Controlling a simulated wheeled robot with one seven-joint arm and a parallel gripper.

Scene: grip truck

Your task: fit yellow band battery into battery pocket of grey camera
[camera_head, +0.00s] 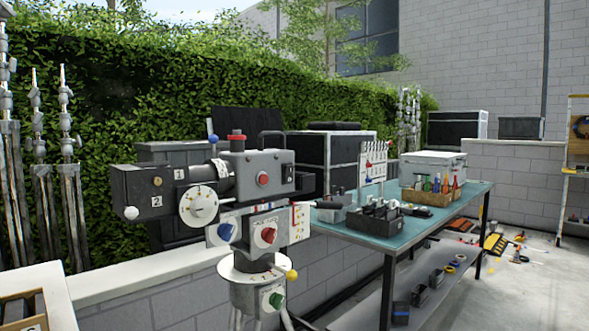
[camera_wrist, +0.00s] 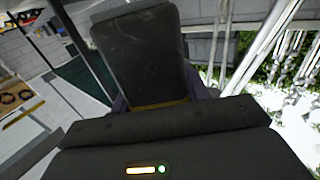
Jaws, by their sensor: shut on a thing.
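The grey camera (camera_head: 262,172) stands on a pale column left of centre in the head view. Its long dark front box, with labels 1 and 2, points left. I cannot make out its battery pocket. In the wrist view my gripper (camera_wrist: 158,102) is shut on a dark block, the yellow band battery (camera_wrist: 140,45). It sticks out away from the gripper, and its yellow band shows close to the jaws, between the purplish fingers. The fingertips are mostly hidden. I cannot make out my gripper or the held battery in the head view.
A teal table (camera_head: 412,226) right of the camera holds a black tray (camera_head: 372,222) of dark blocks, a wooden bottle crate (camera_head: 428,196) and a white case (camera_head: 432,166). Several small items lie on its lower shelf (camera_head: 440,300). A low wall (camera_head: 165,290) runs behind the camera.

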